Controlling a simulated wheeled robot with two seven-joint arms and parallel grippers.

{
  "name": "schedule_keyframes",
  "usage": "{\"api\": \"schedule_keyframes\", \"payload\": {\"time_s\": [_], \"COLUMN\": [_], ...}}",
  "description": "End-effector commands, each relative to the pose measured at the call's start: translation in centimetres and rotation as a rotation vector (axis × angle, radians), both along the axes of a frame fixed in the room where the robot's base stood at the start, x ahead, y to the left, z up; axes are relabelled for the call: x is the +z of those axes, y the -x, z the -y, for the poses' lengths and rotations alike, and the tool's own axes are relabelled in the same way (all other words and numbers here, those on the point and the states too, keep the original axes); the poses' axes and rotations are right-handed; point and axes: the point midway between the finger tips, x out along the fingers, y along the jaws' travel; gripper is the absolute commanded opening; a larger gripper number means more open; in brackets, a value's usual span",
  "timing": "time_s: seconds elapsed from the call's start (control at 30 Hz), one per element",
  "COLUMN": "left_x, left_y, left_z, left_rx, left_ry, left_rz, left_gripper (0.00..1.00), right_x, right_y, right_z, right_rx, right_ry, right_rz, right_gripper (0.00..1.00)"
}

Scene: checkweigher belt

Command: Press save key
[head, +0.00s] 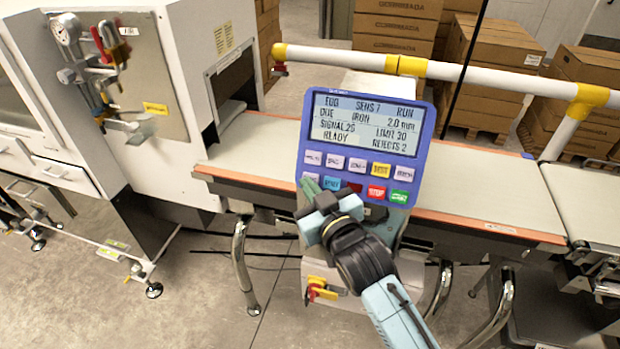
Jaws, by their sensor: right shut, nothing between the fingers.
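The blue control panel (424,135) stands tilted in front of the belt, with a lit screen (365,122) showing lines such as "RUN", "READY" and "REJECTS 2". Below the screen are two rows of keys: pale ones, a yellow one (381,169), a blue one (332,183), a red stop key (376,192) and a green key (399,197). The key labels are too small to tell which is save. My right gripper (311,187) is shut and empty, its tips at the panel's lower left keys, partly covering the bottom row. I cannot tell whether it touches a key. My left gripper is out of view.
The conveyor belt (262,163) runs behind the panel, out of a white machine housing (185,90). A white and yellow guard rail (480,75) crosses behind. A red and yellow switch (320,290) sits low on the stand. Cartons (395,28) are stacked at the back.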

Motion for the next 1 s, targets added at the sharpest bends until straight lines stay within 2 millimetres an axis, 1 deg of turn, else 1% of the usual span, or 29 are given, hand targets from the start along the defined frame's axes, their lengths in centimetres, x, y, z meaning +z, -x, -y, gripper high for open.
{"api": "schedule_keyframes", "payload": {"time_s": [0.1, 1.0], "left_x": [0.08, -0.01], "left_y": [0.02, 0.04], "left_z": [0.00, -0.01], "left_rx": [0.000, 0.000], "left_ry": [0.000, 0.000], "left_rz": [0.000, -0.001], "left_gripper": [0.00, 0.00], "right_x": [-0.19, -0.47], "right_y": [-0.30, -0.87], "right_z": [0.12, 0.30], "right_rx": [0.000, 0.000], "right_ry": [0.001, 0.000], "right_rz": [-0.002, 0.000], "right_gripper": [0.00, 0.00]}}
